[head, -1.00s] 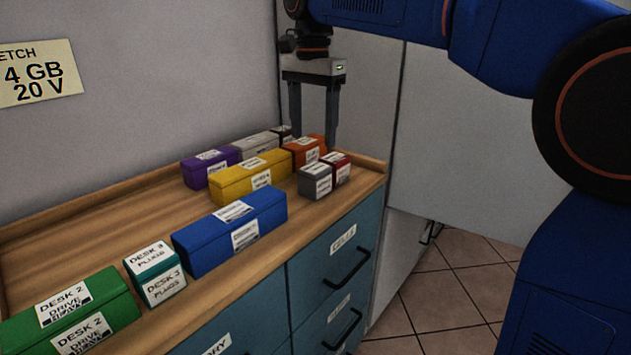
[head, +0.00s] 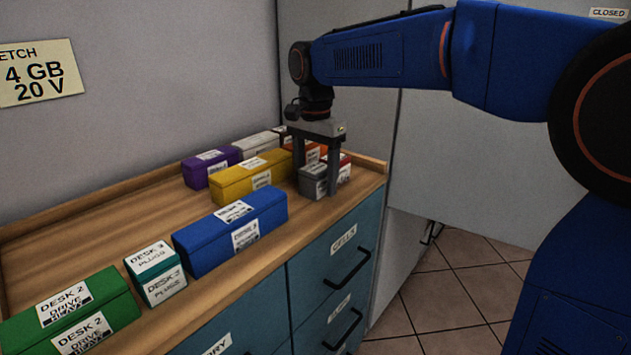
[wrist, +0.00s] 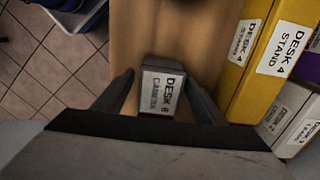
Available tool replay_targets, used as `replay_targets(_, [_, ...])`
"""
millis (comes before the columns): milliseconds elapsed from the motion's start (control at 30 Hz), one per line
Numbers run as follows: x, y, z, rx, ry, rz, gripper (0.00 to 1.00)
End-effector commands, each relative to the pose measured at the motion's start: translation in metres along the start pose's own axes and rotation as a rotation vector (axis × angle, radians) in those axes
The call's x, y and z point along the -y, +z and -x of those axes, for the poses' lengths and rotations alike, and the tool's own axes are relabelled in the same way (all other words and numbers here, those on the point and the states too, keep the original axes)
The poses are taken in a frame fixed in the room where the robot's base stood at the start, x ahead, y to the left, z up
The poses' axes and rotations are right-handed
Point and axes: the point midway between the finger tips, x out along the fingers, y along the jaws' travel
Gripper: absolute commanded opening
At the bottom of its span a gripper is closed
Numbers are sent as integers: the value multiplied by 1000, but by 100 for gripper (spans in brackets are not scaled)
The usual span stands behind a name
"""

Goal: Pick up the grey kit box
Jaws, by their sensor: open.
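The grey kit box (head: 314,184) is a small block with a white label on top, near the right end of the wooden counter. In the wrist view the grey kit box (wrist: 160,88) lies between the two fingers, with a label that seems to read DESK 6 CAMERA. My gripper (head: 316,186) is lowered over it, pointing down, with one finger on each side. In the wrist view my gripper (wrist: 160,77) is open, with a small gap showing beside the box. The fingers hide part of the box in the head view.
A dark red box (head: 345,170) stands close behind the grey one. Purple (head: 203,173) and light grey (head: 256,144) boxes stand farther back. The counter has a raised wooden rim (head: 372,164).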

Motion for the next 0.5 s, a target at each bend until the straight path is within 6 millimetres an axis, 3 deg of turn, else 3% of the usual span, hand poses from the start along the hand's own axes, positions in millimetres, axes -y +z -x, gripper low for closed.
replay_targets(267, [0, 0, -4, 0, -1, 0, 65])
replay_targets(467, [0, 0, -4, 0, -1, 0, 22])
replay_targets(500, [0, 0, -4, 0, -1, 0, 18])
